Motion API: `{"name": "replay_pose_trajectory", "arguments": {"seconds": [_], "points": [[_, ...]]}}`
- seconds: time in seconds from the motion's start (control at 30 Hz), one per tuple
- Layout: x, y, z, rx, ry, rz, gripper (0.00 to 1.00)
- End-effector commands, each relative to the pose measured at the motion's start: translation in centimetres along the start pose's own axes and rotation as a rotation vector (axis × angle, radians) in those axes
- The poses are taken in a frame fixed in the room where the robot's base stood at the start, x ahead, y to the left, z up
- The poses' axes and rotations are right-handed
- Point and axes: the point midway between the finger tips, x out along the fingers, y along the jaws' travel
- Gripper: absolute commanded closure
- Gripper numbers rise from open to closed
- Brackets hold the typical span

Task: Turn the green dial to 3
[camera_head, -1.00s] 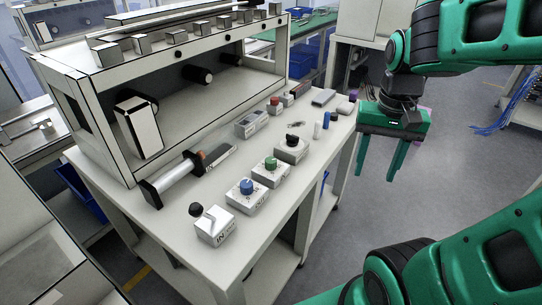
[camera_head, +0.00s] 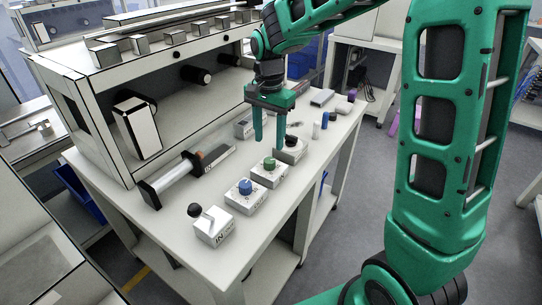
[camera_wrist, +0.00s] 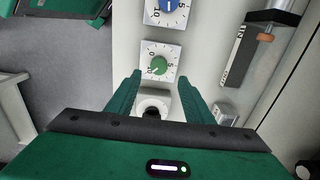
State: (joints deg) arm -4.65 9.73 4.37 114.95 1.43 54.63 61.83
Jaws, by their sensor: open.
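The green dial (camera_head: 269,164) sits on a white box (camera_head: 268,178) in the row of controls on the table. In the wrist view the green dial (camera_wrist: 158,65) is on a white plate with printed numbers, just beyond my fingertips. Its pointer seems to face the lower left, near the 0. My gripper (camera_head: 270,143) hangs fingers-down above the row, behind the dial, over the box with the black knob (camera_head: 291,142). In the wrist view my gripper (camera_wrist: 160,75) is open and empty, its fingers apart on either side below the dial.
A blue dial (camera_head: 245,187) on its own box stands in front of the green one, and a lever box (camera_head: 213,227) stands nearer still. A cylinder device (camera_head: 172,181) lies to the left. Small loose pieces (camera_head: 325,120) stand to the right. The table's right edge is close.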

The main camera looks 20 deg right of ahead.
Motion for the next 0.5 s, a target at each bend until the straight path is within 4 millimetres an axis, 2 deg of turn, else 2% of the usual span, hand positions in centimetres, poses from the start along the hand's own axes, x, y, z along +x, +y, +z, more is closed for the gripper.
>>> {"name": "replay_pose_trajectory", "arguments": {"seconds": [0.1, 0.23, 0.5], "points": [[2.3, 0.1, 0.0, 0.000, -0.002, 0.004, 0.53], [4.5, 0.1, 0.0, 0.000, -0.002, 0.004, 0.53], [7.2, 0.1, 0.0, -0.001, 0.000, 0.001, 0.53]]}}
